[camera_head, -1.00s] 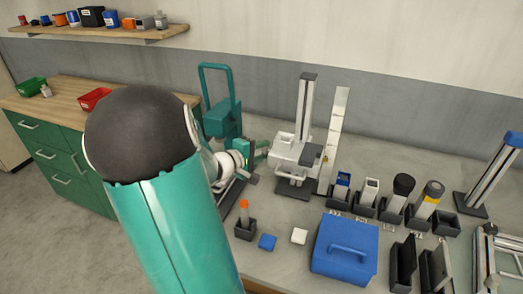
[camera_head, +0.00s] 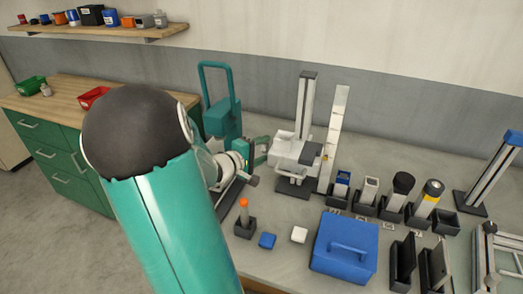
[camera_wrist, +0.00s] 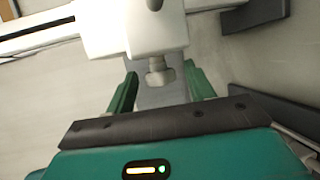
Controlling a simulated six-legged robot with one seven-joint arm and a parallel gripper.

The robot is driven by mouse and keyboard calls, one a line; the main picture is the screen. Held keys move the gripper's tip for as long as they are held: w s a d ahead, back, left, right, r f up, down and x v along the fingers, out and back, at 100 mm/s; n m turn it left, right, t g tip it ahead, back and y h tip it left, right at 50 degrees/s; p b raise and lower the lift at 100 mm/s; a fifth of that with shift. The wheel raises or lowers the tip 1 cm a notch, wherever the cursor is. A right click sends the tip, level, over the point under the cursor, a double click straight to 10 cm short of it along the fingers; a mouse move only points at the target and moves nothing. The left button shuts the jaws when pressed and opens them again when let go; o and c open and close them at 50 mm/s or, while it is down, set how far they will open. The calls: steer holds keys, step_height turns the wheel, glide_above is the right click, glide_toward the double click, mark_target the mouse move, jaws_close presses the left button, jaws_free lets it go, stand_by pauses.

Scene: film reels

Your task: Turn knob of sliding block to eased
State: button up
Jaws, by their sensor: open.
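The sliding block (camera_head: 291,151) is a white housing on an upright grey column (camera_head: 305,105) with a dark base. It also shows at the top of the wrist view (camera_wrist: 130,25). Its small pale knob (camera_wrist: 158,72) sticks out below the housing there, with a wider end. My gripper (camera_head: 263,151) is at the block's left side. In the wrist view its two green fingers (camera_wrist: 161,76) are apart, one on each side of the knob, with visible gaps. I cannot tell how the knob is set; no marking is readable.
A teal device with a tall handle (camera_head: 221,118) stands close behind my gripper. A pale upright strip (camera_head: 335,125) is right of the column. A blue case (camera_head: 345,247), an orange-topped item in a holder (camera_head: 244,218) and several dark holders occupy the front and right bench.

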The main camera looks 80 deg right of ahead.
steer(key=v, duration=1.3)
steer(key=shift+w+a+r, duration=0.15)
steer(key=shift+a+r, duration=0.05)
steer(key=shift+a, duration=0.15)
steer(key=w+a+r+n+t+y, duration=0.1)
steer(key=w+a+r+t+y, duration=0.1)
steer(key=a, duration=1.1)
steer(key=w+a+r+n+t+y, duration=0.1)
steer(key=w+a+t+y, duration=0.3)
steer(key=a, duration=1)
steer(key=w+a+r+n+t+y, duration=0.2)
steer(key=w+a+t+y, duration=0.2)
steer(key=a, duration=0.9)
steer(key=t+y, duration=0.3)
steer(key=y, duration=0.1)
steer(key=shift+a+r+n, duration=0.2)
steer(key=shift+r+n, duration=0.15)
steer(key=shift+n, duration=0.05)
steer(key=c, duration=0.4)
steer(key=shift+o, duration=0.2)
steer(key=shift+d, duration=0.1)
